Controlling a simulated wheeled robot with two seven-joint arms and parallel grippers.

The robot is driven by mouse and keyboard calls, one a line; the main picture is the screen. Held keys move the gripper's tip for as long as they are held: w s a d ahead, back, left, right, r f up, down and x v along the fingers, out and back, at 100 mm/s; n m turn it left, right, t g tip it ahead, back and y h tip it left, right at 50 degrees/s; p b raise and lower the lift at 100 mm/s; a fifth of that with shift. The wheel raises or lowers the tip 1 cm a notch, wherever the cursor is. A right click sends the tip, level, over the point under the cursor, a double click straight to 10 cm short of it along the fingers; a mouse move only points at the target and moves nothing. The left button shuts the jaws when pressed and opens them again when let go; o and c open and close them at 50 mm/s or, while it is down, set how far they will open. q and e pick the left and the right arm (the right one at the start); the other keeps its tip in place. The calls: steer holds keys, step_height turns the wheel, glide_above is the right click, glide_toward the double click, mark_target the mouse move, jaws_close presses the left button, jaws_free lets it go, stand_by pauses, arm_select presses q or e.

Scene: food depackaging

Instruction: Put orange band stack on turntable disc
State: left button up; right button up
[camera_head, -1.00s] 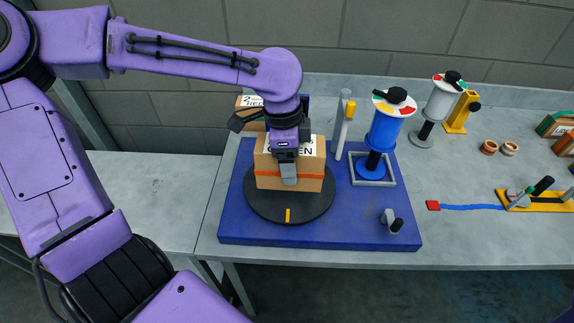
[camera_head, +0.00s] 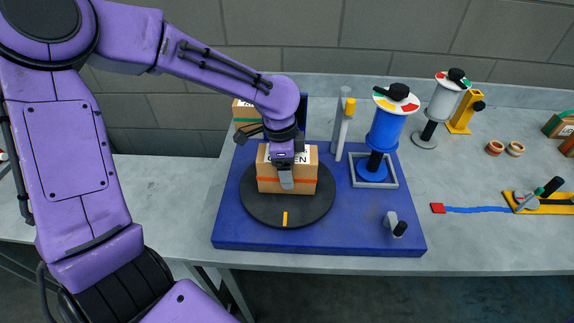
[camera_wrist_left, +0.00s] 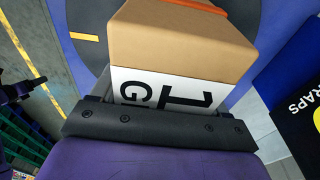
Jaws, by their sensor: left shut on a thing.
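The orange band stack, a cardboard box with an orange band (camera_head: 300,184) and a white label on top, is on the black turntable disc (camera_head: 258,211). My left gripper (camera_head: 285,180) is over the box from above, shut on it. In the left wrist view the box (camera_wrist_left: 180,45) fills the space beyond the gripper (camera_wrist_left: 160,112), with its printed label and part of the orange band showing. The gripper hides part of the box front and top. I cannot tell whether the box rests fully on the disc. My right gripper is not in view.
The turntable sits on a blue base (camera_head: 330,238) with a grey post (camera_head: 341,130), a blue film spool (camera_head: 386,128) and a small crank (camera_head: 395,223). Another box with a green band (camera_head: 243,112) stands behind. A yellow-bodied tool (camera_head: 545,200) lies at the right. Bare table lies left of the base.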

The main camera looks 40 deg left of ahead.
arm_select(q)
steer(key=o, duration=1.2)
steer(key=shift+f, duration=0.15)
steer(key=shift+o, duration=0.8)
steer(key=shift+w, duration=0.15)
steer(key=r, duration=0.3)
steer(key=shift+a+r+b, duration=0.2)
steer(key=shift+r+b, duration=0.1)
steer(key=shift+r, duration=0.05)
steer(key=r+p, duration=0.1)
steer(key=r, duration=0.1)
steer(key=r+p, duration=0.2)
steer(key=r, duration=0.1)
steer(key=r+p, duration=0.2)
steer(key=shift+s+a+r, duration=0.1)
steer(key=shift+s+r, duration=0.05)
steer(key=shift+s, duration=0.25)
steer(key=shift+s+b, duration=0.15)
steer(key=shift+b, duration=0.55)
steer(key=shift+a+r, duration=0.15)
steer(key=shift+r, duration=0.05)
steer(key=shift+a+r, duration=0.25)
steer(key=shift+r, duration=0.05)
steer(key=shift+d+r, duration=0.1)
